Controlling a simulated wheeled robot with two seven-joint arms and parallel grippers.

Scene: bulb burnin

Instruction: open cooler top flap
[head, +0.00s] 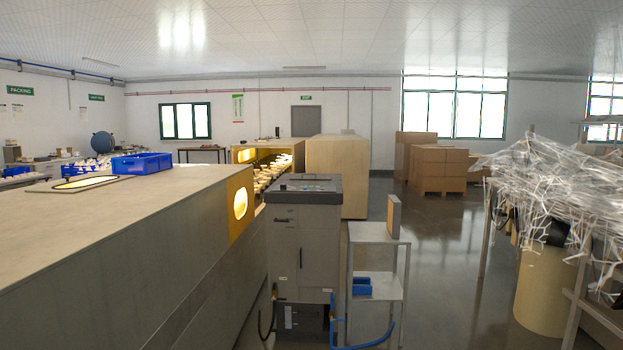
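A flap edge cannot be made out clearly. A dark vertical handle (300,259) is on its front, and a darker unit with blue hoses sits at its base. Neither of my grippers shows in this view.
A long counter (110,225) with a blue crate (142,163) fills the left. A metal side stand (377,233) adjoins the cabinet on the right. Cartons (437,167) stand farther back. A rack with tangled white strands (560,190) is at right. Open floor (440,260) lies between.

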